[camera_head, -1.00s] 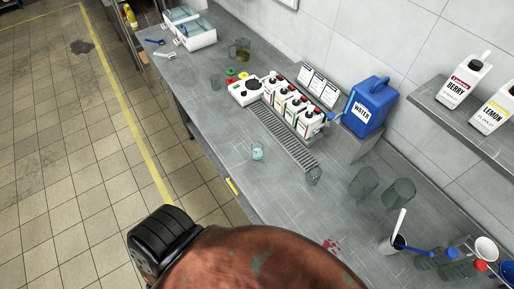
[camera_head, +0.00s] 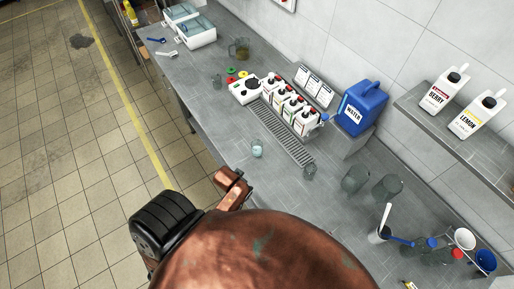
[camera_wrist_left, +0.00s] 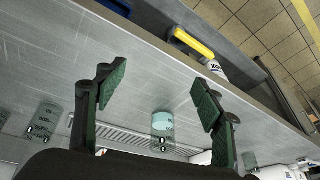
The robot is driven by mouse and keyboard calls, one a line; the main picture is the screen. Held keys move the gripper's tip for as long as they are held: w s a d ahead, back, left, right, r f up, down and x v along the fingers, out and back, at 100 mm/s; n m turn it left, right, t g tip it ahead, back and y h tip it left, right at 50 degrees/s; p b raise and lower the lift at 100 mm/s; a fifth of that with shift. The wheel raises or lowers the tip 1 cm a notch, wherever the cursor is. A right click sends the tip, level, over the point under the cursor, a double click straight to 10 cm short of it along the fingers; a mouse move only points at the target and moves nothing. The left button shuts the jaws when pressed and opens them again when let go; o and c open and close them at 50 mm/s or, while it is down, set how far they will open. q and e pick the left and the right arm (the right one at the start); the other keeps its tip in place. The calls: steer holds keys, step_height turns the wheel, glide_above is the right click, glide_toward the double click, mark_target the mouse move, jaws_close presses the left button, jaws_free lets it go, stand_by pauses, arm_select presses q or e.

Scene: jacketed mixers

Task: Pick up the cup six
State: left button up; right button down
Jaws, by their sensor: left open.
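A small clear cup with pale blue contents (camera_head: 257,149) stands on the grey counter in front of the drip grate in the head view. It also shows in the left wrist view (camera_wrist_left: 162,130), with small round dark marks; I cannot read its number for sure. My left gripper (camera_wrist_left: 158,92) is open and empty, its green-padded fingers spread to either side of this cup in the picture, apart from it. Other clear cups stand at the right end of the grate (camera_head: 310,170) and beside the white machine (camera_head: 217,82). My right gripper is not in view.
The drip grate (camera_head: 281,132), the white bottles (camera_head: 290,110) and a blue water jug (camera_head: 362,108) stand behind the cup. Dark glasses (camera_head: 355,179) and a holder with utensils stand to the right. The counter just left of the cup is clear.

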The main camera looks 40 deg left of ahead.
mark_target(257, 147)
arm_select(q)
steer(key=w+a+r+n, duration=0.1)
steer(key=w+a, duration=0.1)
steer(key=w, duration=0.3)
steer(key=w+a+r+t+p, duration=0.1)
steer(key=w, duration=0.4)
steer(key=w+a+r+n, duration=0.1)
steer(key=w+a, duration=0.1)
steer(key=w, duration=0.3)
steer(key=shift+w+a+n+t+y, duration=0.3)
steer(key=shift+t+y, duration=0.1)
steer(key=shift+w+a+r+p+x, duration=0.1)
steer(key=shift+w+p+x, duration=0.1)
steer(key=shift+x, duration=1.25)
steer(key=shift+w+a+r+p+x, duration=0.15)
steer(key=shift+p+x, duration=0.1)
steer(key=shift+x, duration=1.15)
steer(key=shift+w+r+p+x, duration=0.1)
steer(key=shift+w+p+x, duration=0.1)
steer(key=shift+x, duration=1.25)
steer(key=shift+s, duration=0.1)
steer(key=shift+c, duration=0.2)
steer(key=c, duration=1.3)
